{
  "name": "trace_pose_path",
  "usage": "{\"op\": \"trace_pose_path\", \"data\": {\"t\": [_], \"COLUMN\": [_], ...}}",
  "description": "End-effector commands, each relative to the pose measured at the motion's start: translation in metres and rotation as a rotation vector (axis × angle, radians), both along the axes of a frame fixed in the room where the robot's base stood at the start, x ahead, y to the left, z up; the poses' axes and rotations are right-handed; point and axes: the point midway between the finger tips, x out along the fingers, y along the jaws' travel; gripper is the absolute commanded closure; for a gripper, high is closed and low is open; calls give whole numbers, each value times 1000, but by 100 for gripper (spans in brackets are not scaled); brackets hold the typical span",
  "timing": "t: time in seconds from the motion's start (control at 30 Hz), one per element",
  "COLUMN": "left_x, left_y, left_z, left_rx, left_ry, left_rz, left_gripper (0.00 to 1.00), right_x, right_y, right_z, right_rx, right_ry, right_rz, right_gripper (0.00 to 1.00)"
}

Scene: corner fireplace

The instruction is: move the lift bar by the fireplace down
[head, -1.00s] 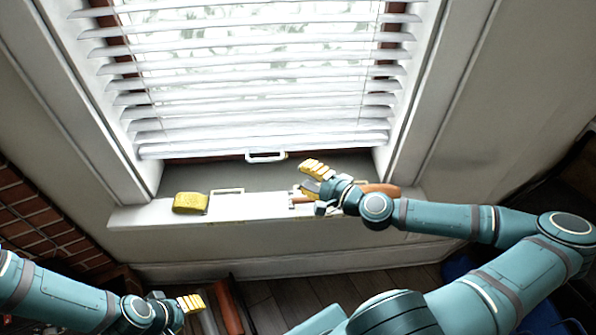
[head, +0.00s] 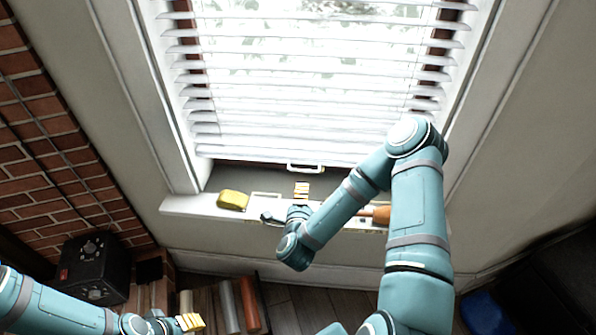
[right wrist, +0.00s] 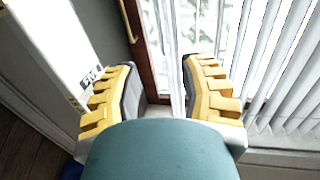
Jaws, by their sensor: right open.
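The lift bar (head: 306,168) is a small pale loop handle at the lower edge of the white window blind (head: 300,90), which hangs partly lowered above the sill. My right gripper (head: 302,188) is just below the lift bar in the head view, apart from it, with yellow fingertips pointing toward the window. In the right wrist view the right gripper (right wrist: 165,85) is open with nothing between its fingers. A thin yellowish handle (right wrist: 129,22), seemingly the lift bar, shows beyond the left finger. My left gripper (head: 190,322) is low at the left, away from the window; its opening is unclear.
A yellow sponge-like block (head: 233,200) lies on the white sill (head: 185,205). An orange-brown object (head: 381,215) is partly hidden behind my right arm. A brick fireplace wall (head: 45,150) and black box (head: 95,265) are at left. Books (head: 228,305) stand below the sill.

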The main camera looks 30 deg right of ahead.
Motion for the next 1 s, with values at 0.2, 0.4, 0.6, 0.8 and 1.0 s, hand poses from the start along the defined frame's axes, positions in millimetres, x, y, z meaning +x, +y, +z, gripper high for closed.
{"op": "trace_pose_path", "data": {"t": [0.2, 0.4, 0.6, 0.8, 1.0], "left_x": [0, -1, -2, -3, -3], "left_y": [0, 0, -1, -1, -1], "left_z": [-1, -4, -7, -9, -10], "left_rx": [0, -1, -1, -2, -2], "left_ry": [1, 2, 5, 6, 7], "left_rz": [-1, -3, -4, -6, -6], "left_gripper": [53, 53, 53, 53, 53], "right_x": [15, 45, 77, 99, 108], "right_y": [-13, -35, -55, -71, -78], "right_z": [-3, -11, -19, -26, -28], "right_rx": [-9, -8, -8, -7, -7], "right_ry": [-6, -5, -5, -4, -3], "right_rz": [-9, -8, -6, -5, -3], "right_gripper": [59, 59, 59, 59, 59]}}
